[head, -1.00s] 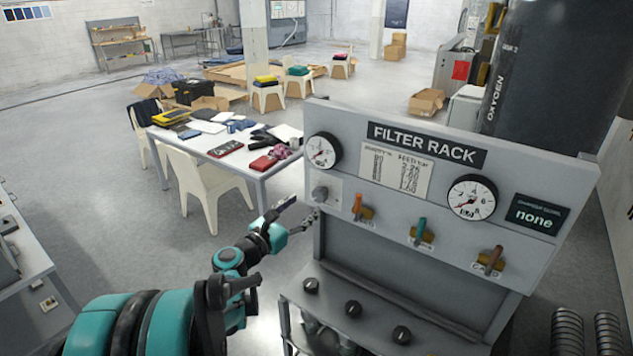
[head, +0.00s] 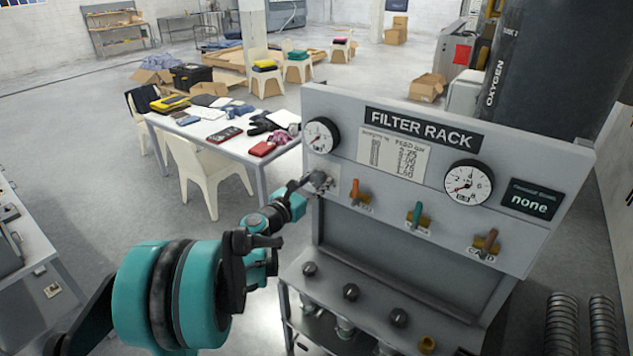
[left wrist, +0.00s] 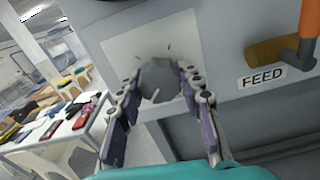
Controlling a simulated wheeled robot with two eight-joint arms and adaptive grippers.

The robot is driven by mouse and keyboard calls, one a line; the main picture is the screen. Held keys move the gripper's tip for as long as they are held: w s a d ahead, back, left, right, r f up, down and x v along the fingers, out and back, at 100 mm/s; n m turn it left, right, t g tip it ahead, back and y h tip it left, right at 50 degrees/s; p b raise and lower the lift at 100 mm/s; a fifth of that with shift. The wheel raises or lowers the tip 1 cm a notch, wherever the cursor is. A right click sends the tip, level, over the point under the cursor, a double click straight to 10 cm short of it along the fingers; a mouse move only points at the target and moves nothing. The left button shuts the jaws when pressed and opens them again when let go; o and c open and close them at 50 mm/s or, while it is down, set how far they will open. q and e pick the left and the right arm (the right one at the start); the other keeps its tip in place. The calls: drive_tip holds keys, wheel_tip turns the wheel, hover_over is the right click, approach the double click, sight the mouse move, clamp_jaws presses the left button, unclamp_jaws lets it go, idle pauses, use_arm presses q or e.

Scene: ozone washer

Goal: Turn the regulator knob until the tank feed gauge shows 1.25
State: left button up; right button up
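The round grey regulator knob (left wrist: 160,78) sits on a pale plate at the left of the filter rack panel. In the head view the plate (head: 333,172) shows, with the knob largely behind my gripper. My left gripper (left wrist: 160,72) has one finger on each side of the knob, tips close to its edges; whether they press on it is unclear. It also shows in the head view (head: 318,181). A round gauge (head: 320,136) is above the knob and a second gauge (head: 468,184) is at right. Both needles point low left; exact readings and small labels are unreadable. My right gripper is out of view.
Orange (head: 355,190), green (head: 416,214) and brown (head: 488,243) levers line the panel right of the knob. Several black knobs stand on the lower ledge (head: 370,300). A printed chart (head: 392,155) and a "none" display (head: 530,200) are on the panel. A cluttered table (head: 205,150) stands behind.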

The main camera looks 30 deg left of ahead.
use_arm(q)
drive_tip(key=shift+m, duration=0.3)
drive_tip(key=shift+m+b, duration=0.65)
drive_tip(key=shift+m, duration=0.25)
drive_tip(key=m+b, duration=0.1)
drive_tip(key=m, duration=0.2)
drive_tip(key=shift+m, duration=0.4)
drive_tip(key=m+b, duration=0.1)
drive_tip(key=m, duration=0.2)
drive_tip(key=shift+a, duration=0.1)
drive_tip(key=shift+m+b, duration=0.55)
drive_tip(key=shift+m, duration=1.45)
drive_tip(key=o, duration=1.2)
drive_tip(key=shift+c, duration=0.2)
